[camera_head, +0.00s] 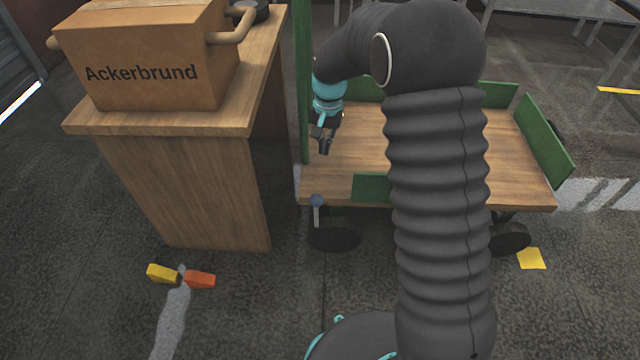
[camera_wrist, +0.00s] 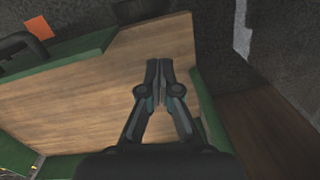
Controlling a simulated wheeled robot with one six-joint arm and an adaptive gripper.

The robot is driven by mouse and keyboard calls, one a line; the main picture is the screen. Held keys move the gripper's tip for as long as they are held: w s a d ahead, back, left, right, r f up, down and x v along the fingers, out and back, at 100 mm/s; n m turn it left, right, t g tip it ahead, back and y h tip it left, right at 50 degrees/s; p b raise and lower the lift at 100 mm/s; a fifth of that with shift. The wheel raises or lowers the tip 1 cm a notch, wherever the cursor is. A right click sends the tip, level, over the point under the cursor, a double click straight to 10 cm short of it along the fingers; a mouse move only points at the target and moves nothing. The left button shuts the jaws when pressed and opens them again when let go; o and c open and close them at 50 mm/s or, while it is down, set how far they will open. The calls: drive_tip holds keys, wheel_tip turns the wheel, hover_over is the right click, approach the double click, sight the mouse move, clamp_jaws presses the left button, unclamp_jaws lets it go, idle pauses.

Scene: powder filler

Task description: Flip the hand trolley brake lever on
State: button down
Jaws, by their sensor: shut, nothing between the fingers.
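The hand trolley (camera_head: 350,150) has a wooden deck and green side boards. A brake lever with a blue-grey ball knob (camera_head: 316,201) stands at its near left corner, above a dark wheel. My gripper (camera_head: 326,150) is above the left part of the deck, higher than the lever and apart from it. In the wrist view my gripper (camera_wrist: 158,64) is shut and empty, pointing over the wooden deck (camera_wrist: 90,95). The lever cannot be made out in the wrist view.
A yellow block (camera_head: 162,273) and an orange block (camera_head: 200,280) lie on the floor. The floor before the trolley's left corner is clear. My arm hides the trolley's middle.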

sight(316, 200)
drive_tip(key=shift+f, duration=0.1)
drive_tip(key=s+a+f, duration=0.1)
drive_tip(key=s+f, duration=0.3)
drive_tip(key=f, duration=0.6)
drive_tip(key=shift+s+a+f+b, duration=0.15)
drive_tip(key=shift+a+f+b, duration=0.1)
drive_tip(key=shift+b, duration=0.15)
drive_tip(key=shift+d, duration=0.1)
